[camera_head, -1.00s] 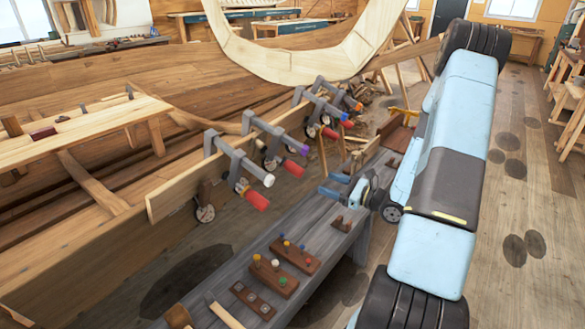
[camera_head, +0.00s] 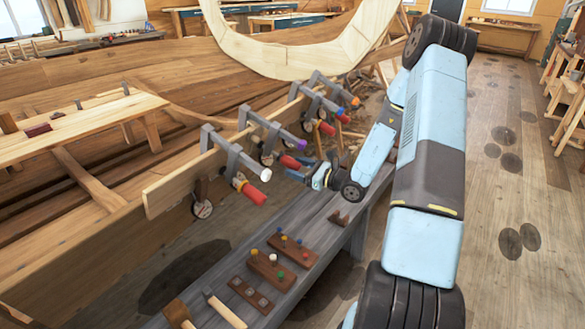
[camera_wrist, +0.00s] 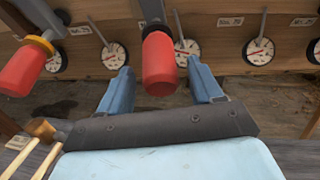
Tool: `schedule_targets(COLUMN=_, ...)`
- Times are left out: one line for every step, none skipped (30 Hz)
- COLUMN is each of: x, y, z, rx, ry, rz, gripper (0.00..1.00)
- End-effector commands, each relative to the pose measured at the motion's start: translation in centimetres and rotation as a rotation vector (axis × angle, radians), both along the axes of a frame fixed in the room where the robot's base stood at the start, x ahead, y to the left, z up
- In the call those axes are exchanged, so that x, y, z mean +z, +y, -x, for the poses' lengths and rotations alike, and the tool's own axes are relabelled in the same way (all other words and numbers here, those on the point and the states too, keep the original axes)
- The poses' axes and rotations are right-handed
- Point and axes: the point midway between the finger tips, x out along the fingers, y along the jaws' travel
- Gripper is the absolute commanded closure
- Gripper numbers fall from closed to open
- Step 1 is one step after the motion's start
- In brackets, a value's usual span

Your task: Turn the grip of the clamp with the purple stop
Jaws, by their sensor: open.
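The clamp with the purple stop (camera_head: 302,144) is second from the near end of the plank in the head view. It has a grey bar and a red grip (camera_head: 289,162). My gripper (camera_head: 299,169) is at the end of that grip, with its blue fingers pointing to the clamp. In the wrist view a red grip (camera_wrist: 160,62) stands centrally between the two open fingers of my gripper (camera_wrist: 162,86). It appears to be this clamp's grip. Gaps show on both sides of it. The purple stop is not seen in the wrist view.
The neighbouring white-stop clamp (camera_head: 265,174) has a red grip with a yellow collar, which also shows at left in the wrist view (camera_wrist: 20,70). Blue-stop (camera_head: 341,113) and orange-stop (camera_head: 355,101) clamps are farther along. Dial gauges (camera_wrist: 187,53) line the plank. A grey bench (camera_head: 215,287) lies below.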

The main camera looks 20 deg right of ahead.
Motion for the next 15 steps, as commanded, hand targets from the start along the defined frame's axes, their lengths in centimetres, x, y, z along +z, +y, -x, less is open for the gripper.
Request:
schedule_targets(x=0.0, y=0.37, z=-0.35, rx=0.001, ry=-0.001, rz=-0.001, gripper=0.35)
schedule_targets(x=0.0, y=0.54, z=-0.53, rx=0.001, ry=-0.001, rz=-0.001, gripper=0.35)
schedule_targets(x=0.01, y=0.74, z=-0.74, rx=0.001, ry=-0.001, rz=-0.001, gripper=0.35)
schedule_targets(x=0.01, y=0.85, z=-0.87, rx=0.0, ry=0.0, rz=0.0, gripper=0.35)
schedule_targets(x=0.01, y=0.94, z=-0.98, rx=0.0, ry=0.0, rz=0.0, gripper=0.35)
schedule_targets(x=0.01, y=1.05, z=-1.09, rx=0.0, ry=0.0, rz=0.0, gripper=0.35)
schedule_targets(x=0.01, y=1.1, z=-1.14, rx=0.0, ry=0.0, rz=0.0, gripper=0.35)
schedule_targets(x=0.01, y=1.13, z=-1.17, rx=0.0, ry=0.0, rz=0.0, gripper=0.35)
schedule_targets(x=0.01, y=1.16, z=-1.2, rx=0.0, ry=0.0, rz=0.0, gripper=0.35)
schedule_targets(x=0.01, y=1.17, z=-1.2, rx=0.0, ry=0.0, rz=0.0, gripper=0.35)
schedule_targets(x=0.01, y=1.18, z=-1.21, rx=0.0, ry=0.0, rz=0.0, gripper=0.35)
schedule_targets(x=0.01, y=1.17, z=-1.2, rx=0.0, ry=0.0, rz=0.0, gripper=0.35)
schedule_targets(x=0.01, y=1.17, z=-1.2, rx=0.0, ry=0.0, rz=0.0, gripper=0.35)
schedule_targets(x=0.01, y=1.17, z=-1.2, rx=0.0, ry=0.0, rz=0.0, gripper=0.35)
schedule_targets(x=0.01, y=1.18, z=-1.2, rx=0.0, ry=0.0, rz=0.0, gripper=0.35)
